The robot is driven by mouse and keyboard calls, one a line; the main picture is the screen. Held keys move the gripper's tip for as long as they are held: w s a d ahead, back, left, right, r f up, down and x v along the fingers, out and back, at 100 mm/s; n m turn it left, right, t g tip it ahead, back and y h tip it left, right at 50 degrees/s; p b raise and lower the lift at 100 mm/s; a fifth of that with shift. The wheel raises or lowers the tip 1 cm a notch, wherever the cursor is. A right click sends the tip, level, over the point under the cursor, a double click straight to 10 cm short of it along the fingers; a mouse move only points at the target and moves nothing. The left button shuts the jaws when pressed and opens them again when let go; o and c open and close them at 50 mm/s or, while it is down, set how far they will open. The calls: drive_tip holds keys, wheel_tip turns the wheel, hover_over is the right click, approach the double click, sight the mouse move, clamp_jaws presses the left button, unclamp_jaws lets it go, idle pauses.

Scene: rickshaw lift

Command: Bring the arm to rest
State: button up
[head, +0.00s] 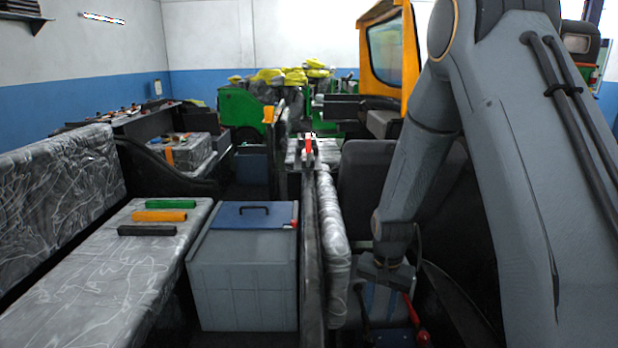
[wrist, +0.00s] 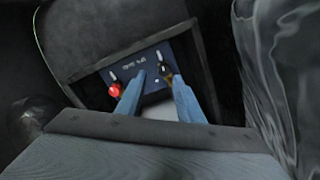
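My arm reaches down the right side of the head view. My gripper (head: 383,300) hangs low there, beside the dark seat. In the wrist view its two blue fingers (wrist: 158,77) are spread apart with nothing between them. They point at a dark blue panel (wrist: 150,62) with white lettering. A red-knobbed lever (wrist: 115,90) is left of the left finger. A dark lever (wrist: 165,72) is close by the right fingertip; I cannot tell if they touch. In the head view a red lever (head: 414,310) stands just right of the gripper.
A padded rail (head: 332,240) and a dark seat (head: 366,185) flank the gripper. A grey box with a blue lid (head: 242,275) stands left. Green, orange and black bars lie on the wrapped bench (head: 120,275). A yellow cab frame (head: 412,60) rises behind my arm.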

drive_tip(key=s+r+n, duration=0.6)
drive_tip(key=s+r, duration=0.9)
drive_tip(key=s, duration=0.4)
drive_tip(key=shift+s, duration=0.4)
